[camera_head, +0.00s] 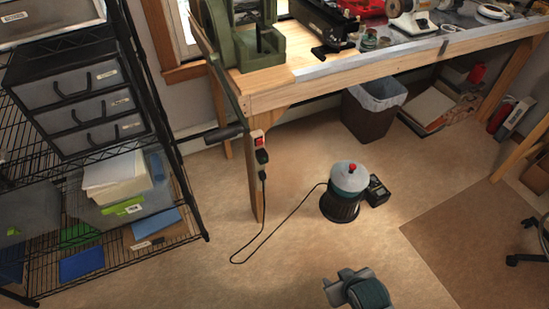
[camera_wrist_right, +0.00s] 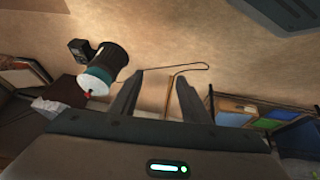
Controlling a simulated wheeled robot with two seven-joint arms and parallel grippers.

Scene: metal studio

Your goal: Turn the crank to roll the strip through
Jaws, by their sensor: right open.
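The green rolling machine (camera_head: 255,40) stands on the left end of the wooden workbench. Its long crank arm (camera_head: 222,75) slants down past the bench corner and ends in a dark handle (camera_head: 226,132) beside the bench leg. I cannot make out the strip in the machine. My right gripper (camera_head: 349,280) is low at the bottom of the head view, over the floor and well away from the crank handle. The right wrist view shows its two fingers (camera_wrist_right: 156,95) apart, with nothing held between them. My left gripper is not in view.
A black wire shelf (camera_head: 185,190) with drawers and bins stands at left. A grey-and-teal canister (camera_head: 347,190) sits on the floor, its cord running to a switch (camera_head: 259,146) on the bench leg. A bin (camera_head: 372,110) is under the bench (camera_head: 390,62).

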